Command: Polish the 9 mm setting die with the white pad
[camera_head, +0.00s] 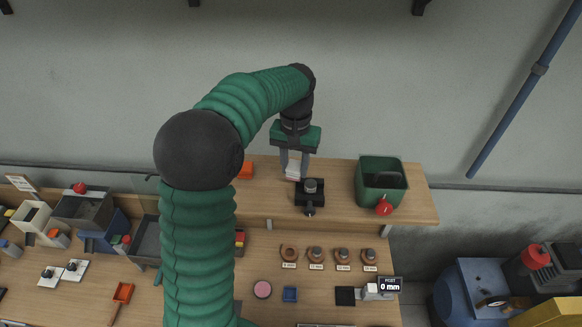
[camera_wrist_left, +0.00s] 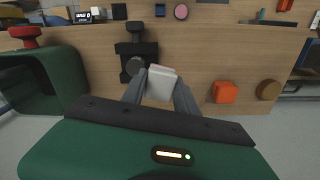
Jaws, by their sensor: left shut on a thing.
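My left gripper (camera_head: 294,172) is shut on the white pad (camera_head: 293,170), which points downward over the raised back shelf. In the left wrist view the pad (camera_wrist_left: 161,83) sits between the two grey fingers. A black fixture (camera_head: 311,200) stands just right of the pad, with a dark grey round piece (camera_head: 311,185) on top; I cannot tell if this piece is the 9 mm setting die. In the left wrist view the fixture (camera_wrist_left: 136,60) is close beyond the pad, with no clear contact. My right gripper is out of view.
Below the shelf are labelled round holders; the leftmost holder (camera_head: 289,254) looks empty, the others carry grey pieces (camera_head: 343,255). A green bin (camera_head: 381,182) with a red knob (camera_head: 384,207) stands right of the fixture. An orange block (camera_head: 245,170) lies left. A display (camera_head: 389,283) reads 0 mm.

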